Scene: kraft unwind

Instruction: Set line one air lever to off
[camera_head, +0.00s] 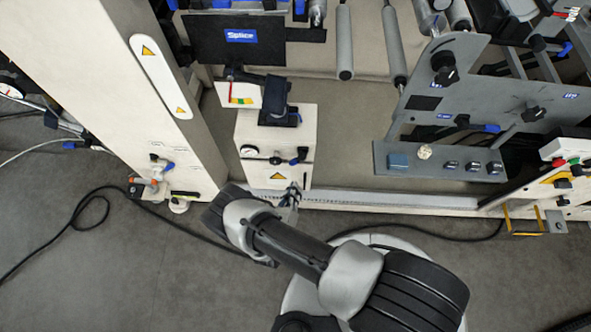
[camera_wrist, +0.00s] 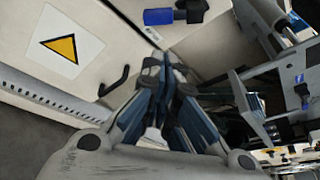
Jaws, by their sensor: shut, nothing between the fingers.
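A black lever with a blue grip (camera_head: 299,155) is on the front of the white cabinet (camera_head: 258,180), right of a round gauge (camera_head: 250,151). In the wrist view its blue grip (camera_wrist: 158,17) shows at the top, beyond my fingertips. Another blue-handled valve (camera_head: 167,167) is low on the white column at left. No readable label tells which one is line one. My gripper (camera_head: 291,194) is low in front of the cabinet, below the lever and apart from it. In the wrist view my gripper (camera_wrist: 162,75) has its fingers together and empty.
A black hook-shaped handle (camera_wrist: 115,82) and a yellow warning triangle (camera_wrist: 60,46) are on the cabinet face near my fingers. A grey panel with several knobs (camera_head: 440,160) stands at right. A black cable (camera_head: 80,225) lies on the open floor at left.

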